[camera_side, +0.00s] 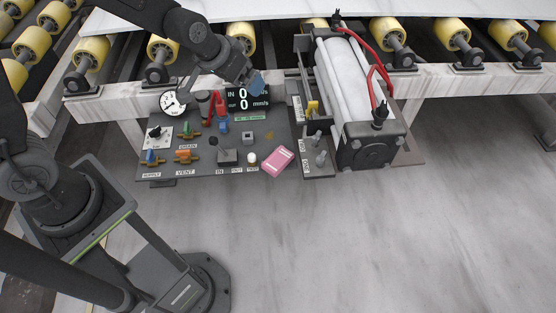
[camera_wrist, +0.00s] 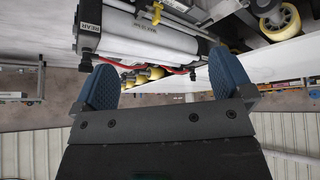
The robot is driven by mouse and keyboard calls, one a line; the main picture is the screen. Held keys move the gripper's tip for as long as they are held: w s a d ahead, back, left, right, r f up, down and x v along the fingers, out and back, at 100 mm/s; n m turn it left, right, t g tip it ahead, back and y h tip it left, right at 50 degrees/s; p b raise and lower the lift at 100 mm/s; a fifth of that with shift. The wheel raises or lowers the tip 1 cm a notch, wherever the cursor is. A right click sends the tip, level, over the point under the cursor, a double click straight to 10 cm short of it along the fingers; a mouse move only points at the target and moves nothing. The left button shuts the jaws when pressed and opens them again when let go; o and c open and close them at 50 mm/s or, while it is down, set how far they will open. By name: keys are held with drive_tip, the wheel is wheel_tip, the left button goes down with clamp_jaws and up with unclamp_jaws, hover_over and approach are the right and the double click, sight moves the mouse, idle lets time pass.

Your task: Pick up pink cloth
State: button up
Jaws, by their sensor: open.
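The pink cloth (camera_side: 278,161) looks like a small folded rectangle with pale marks. It lies tilted at the lower right corner of the dark control panel (camera_side: 205,163), overhanging the panel's front edge. My gripper (camera_side: 257,84) is above the back of the panel, near the display, well apart from the cloth. Only part of its blue fingers shows in the side view. In the wrist view both blue fingers (camera_wrist: 161,78) are spread wide with nothing between them. The cloth does not show in the wrist view.
A large white cylinder (camera_side: 348,82) with red hoses stands right of the panel and shows in the wrist view (camera_wrist: 140,32). Levers, knobs and a gauge (camera_side: 172,102) rise from the panel. Yellow rollers (camera_side: 452,35) line the back. The grey slab (camera_side: 400,240) in front is clear.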

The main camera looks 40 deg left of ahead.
drive_tip(key=s+d+f+x, duration=0.1)
drive_tip(key=s+f+x, duration=0.15)
drive_tip(key=x, duration=1.35)
approach(278, 158)
drive_tip(key=shift+y, duration=0.3)
drive_tip(key=x, duration=0.4)
drive_tip(key=shift+s+d+f, duration=0.2)
drive_tip(key=shift+d, duration=0.1)
drive_tip(key=shift+x, duration=2.7)
drive_tip(key=shift+w+a+r, duration=0.1)
drive_tip(key=shift+w+r, duration=0.05)
drive_tip(key=shift+w, duration=0.05)
drive_tip(key=c, duration=1.1)
drive_tip(key=shift+r, duration=0.1)
